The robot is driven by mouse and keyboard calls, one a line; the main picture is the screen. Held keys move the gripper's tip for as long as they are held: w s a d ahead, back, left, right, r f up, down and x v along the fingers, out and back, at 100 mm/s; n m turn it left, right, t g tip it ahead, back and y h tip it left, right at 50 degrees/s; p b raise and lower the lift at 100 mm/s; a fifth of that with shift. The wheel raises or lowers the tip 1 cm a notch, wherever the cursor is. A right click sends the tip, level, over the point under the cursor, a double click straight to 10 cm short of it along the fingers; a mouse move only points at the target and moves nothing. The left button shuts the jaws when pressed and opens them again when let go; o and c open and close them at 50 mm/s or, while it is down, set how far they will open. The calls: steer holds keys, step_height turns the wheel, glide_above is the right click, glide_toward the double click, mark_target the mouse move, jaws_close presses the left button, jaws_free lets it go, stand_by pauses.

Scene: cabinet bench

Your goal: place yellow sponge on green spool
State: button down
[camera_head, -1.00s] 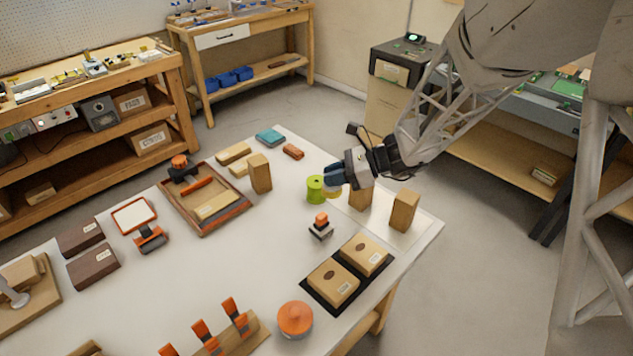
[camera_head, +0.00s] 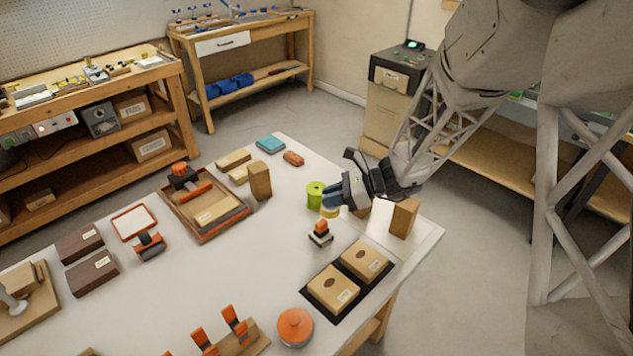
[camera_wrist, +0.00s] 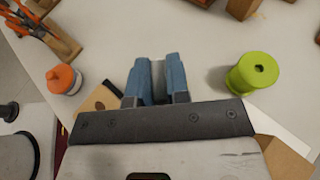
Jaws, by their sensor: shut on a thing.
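My gripper (camera_head: 332,199) is shut over the table, just right of the green spool. The yellow sponge (camera_head: 330,212) shows as a small yellow patch at the lower side of the blue fingertips; most of it is hidden. The green spool (camera_head: 315,195) stands upright on the table, left of the fingers. In the wrist view my gripper's (camera_wrist: 157,65) two blue fingers are close together with a narrow gap, and no yellow is clear between them. The green spool (camera_wrist: 253,72) is to their right there, apart from them, with its top clear.
An orange-topped stamp (camera_head: 320,233) stands just below my gripper. An upright wooden block (camera_head: 403,218) is to the right, and another (camera_head: 260,181) is left of the spool. Two boxes on a black mat (camera_head: 308,290) lie nearer. Table centre-left is clear.

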steer(key=w+a, duration=0.1)
steer(key=w, duration=0.4)
steer(key=w+a+f, duration=0.1)
steer(key=w, duration=0.4)
steer(key=w+a, duration=0.1)
steer(key=w, duration=0.4)
steer(key=shift+w+a+f, duration=0.1)
steer(key=shift+a+f, duration=0.1)
steer(key=shift+a, duration=0.15)
steer(key=shift+f, duration=1.8)
steer(key=shift+f, duration=0.1)
steer(key=c, duration=1.1)
jaws_free()
steer(key=shift+d, duration=0.1)
steer(key=v, duration=1.2)
